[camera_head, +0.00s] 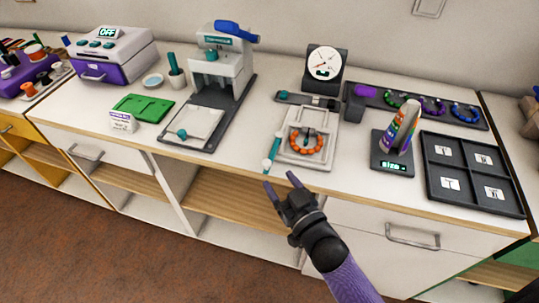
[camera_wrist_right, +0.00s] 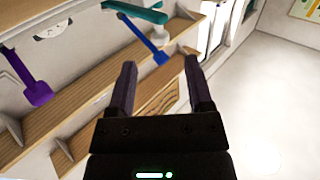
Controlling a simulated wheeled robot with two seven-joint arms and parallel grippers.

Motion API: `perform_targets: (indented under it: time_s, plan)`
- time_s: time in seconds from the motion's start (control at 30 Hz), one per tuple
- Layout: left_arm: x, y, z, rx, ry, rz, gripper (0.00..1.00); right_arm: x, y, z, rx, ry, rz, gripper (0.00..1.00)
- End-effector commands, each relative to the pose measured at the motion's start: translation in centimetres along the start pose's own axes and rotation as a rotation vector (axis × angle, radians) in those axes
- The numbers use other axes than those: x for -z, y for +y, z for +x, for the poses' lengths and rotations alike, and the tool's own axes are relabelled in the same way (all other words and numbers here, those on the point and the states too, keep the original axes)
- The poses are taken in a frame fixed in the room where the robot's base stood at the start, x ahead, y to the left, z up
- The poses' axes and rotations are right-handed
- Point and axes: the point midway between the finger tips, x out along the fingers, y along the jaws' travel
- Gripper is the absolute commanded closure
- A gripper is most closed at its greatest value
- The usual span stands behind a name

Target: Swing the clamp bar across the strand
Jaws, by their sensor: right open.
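A ring-shaped strand of orange beads (camera_head: 307,143) lies on a pale board (camera_head: 325,122) near the front of the counter. A teal bar with a pale middle (camera_head: 275,150), which looks like the clamp bar, lies along the board's left side, beside the strand and not across it. My right gripper (camera_head: 281,181) is open and empty, in front of the counter edge and just below that end. The right wrist view shows its two fingers (camera_wrist_right: 160,65) apart with nothing between. My left gripper is out of view.
A press with a blue handle (camera_head: 237,29) stands to the left. A bead cone on a dark base (camera_head: 391,167) and a dark compartment tray (camera_head: 474,203) are at right. A round dial (camera_head: 325,63) stands behind the board. Open shelves (camera_head: 235,205) lie below the counter.

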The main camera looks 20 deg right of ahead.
Motion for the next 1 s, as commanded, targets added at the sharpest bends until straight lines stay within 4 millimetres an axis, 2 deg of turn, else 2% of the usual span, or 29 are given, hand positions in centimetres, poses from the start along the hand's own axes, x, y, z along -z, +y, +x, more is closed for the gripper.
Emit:
perform_targets:
  time_s: [0.1,0.3,0.67,0.9,0.97,1.0]
  plan:
    - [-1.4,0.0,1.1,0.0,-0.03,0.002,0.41,-0.4,0.0,3.0,0.0,0.0,0.0,0.34]
    - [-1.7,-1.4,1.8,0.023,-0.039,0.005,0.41,-0.4,0.0,5.9,-0.001,-0.003,0.0,0.34]
    - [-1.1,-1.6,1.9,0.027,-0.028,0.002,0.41,-0.2,0.0,6.5,-0.001,-0.005,0.0,0.36]
    - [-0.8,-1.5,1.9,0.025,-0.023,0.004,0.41,-0.2,0.0,6.5,-0.001,-0.005,0.0,0.87]
    - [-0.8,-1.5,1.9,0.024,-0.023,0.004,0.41,-0.2,0.0,6.5,-0.001,-0.005,0.0,1.0]
    - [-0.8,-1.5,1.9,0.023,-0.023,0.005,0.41,-0.2,0.0,6.5,-0.001,-0.005,0.0,1.0]
